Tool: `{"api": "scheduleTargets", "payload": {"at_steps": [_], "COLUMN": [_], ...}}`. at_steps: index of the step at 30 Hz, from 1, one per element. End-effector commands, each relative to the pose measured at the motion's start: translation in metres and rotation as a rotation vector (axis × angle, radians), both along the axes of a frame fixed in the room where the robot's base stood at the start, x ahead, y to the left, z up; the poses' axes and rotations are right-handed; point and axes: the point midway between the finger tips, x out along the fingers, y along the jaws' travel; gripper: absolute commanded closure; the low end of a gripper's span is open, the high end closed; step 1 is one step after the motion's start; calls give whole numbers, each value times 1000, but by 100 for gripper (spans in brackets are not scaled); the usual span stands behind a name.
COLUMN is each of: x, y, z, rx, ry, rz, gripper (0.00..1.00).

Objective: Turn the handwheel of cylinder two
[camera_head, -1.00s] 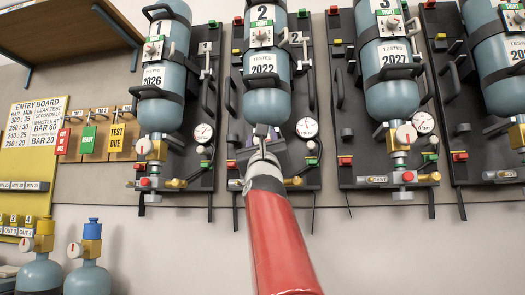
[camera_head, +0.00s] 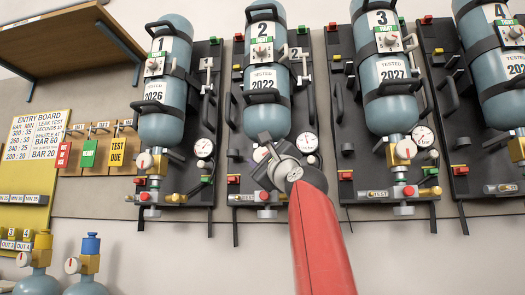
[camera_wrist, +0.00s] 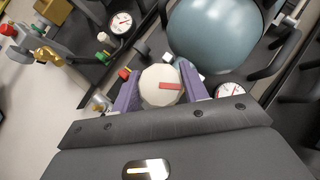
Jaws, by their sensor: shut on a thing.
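Cylinder two (camera_head: 268,115) is a blue-grey bottle strapped upright on its dark panel, tagged 2 and "TESTED 2022". Its handwheel is a pale round knob with a red bar, seen in the wrist view (camera_wrist: 150,80) between my gripper's two purple fingers. My gripper (camera_wrist: 160,88) is shut on this handwheel, one finger on each side. In the head view my gripper (camera_head: 266,162) is at the valve below the bottle, and it covers most of the valve. Only a pale edge of the handwheel shows there.
Cylinder one (camera_head: 164,110) and cylinder three (camera_head: 385,105) hang on panels to either side, with similar knobs, gauges and hoses. A gauge (camera_head: 306,143) is close to the right of my gripper. A wooden shelf (camera_head: 70,45) juts out at upper left. Open wall lies below the panels.

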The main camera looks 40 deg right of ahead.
Motion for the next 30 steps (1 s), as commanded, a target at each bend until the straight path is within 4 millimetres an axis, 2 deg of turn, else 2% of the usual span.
{"api": "scheduleTargets", "payload": {"at_steps": [1, 15, 30], "x": [-1, 0, 1], "y": [-1, 0, 0], "z": [6, 5, 0], "rx": [-28, -279, -382], "ry": [33, 328, 447], "rz": [-3, -3, -5], "gripper": [79, 79, 79]}}
